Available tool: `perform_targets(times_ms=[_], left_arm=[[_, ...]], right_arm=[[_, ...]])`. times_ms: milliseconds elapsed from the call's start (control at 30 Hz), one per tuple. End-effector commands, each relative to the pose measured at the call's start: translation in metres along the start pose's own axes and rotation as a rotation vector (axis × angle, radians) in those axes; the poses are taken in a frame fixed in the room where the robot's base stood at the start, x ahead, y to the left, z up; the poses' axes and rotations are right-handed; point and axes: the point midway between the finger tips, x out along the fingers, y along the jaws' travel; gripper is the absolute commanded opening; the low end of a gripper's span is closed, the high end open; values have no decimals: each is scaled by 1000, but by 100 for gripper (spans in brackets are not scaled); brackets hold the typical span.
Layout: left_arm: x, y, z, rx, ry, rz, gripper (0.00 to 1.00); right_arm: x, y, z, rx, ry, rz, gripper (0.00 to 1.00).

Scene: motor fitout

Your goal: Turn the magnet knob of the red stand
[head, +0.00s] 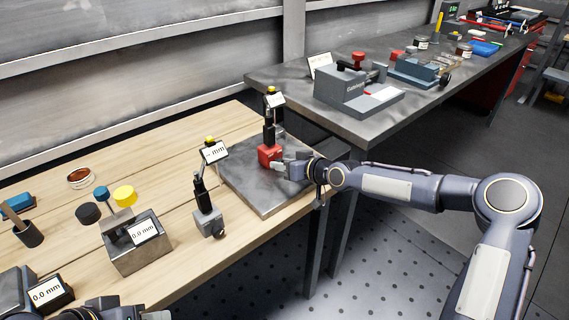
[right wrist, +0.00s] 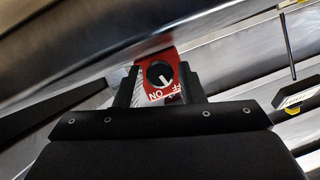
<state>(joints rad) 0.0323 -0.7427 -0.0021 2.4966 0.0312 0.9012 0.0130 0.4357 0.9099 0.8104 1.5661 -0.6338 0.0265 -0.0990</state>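The red stand (head: 268,154) has a red magnet base with a black post and a dial on top, standing on a grey metal plate. In the right wrist view its red face (right wrist: 171,58) shows a round black magnet knob (right wrist: 159,74) with a white pointer line, and white lettering below, "NO" at left. My right gripper (head: 283,166) is at the base's right side; in the right wrist view (right wrist: 160,85) its fingers are apart, one on each side of the knob. Contact with the knob cannot be told. Part of my left arm's end (head: 115,308) shows at the bottom edge; its fingers are unclear.
The metal plate (head: 253,196) lies at the wooden bench's right end. A grey stand (head: 208,218) with a dial is left of it. A gauge block with coloured knobs (head: 137,255) stands further left. A grey machine (head: 345,93) sits on the dark bench behind.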

Motion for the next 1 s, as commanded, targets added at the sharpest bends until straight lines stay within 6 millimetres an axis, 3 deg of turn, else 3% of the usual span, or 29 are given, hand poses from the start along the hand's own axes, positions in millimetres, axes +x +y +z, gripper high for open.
perform_targets(times_ms=[100, 433, 800, 1000], left_arm=[[0, 0, 0, 0, 0, 0, 36], [0, 0, 0, 0, 0, 0, 36], [0, 0, 0, 0, 0, 0, 36], [0, 0, 0, 0, 0, 0, 36]], right_arm=[[0, 0, 0, -1, 1, 0, 49], [-6, 1, -2, -1, 3, 3, 49], [-64, 2, -1, 0, 2, 4, 49], [-78, 0, -1, -1, 2, 1, 49]])
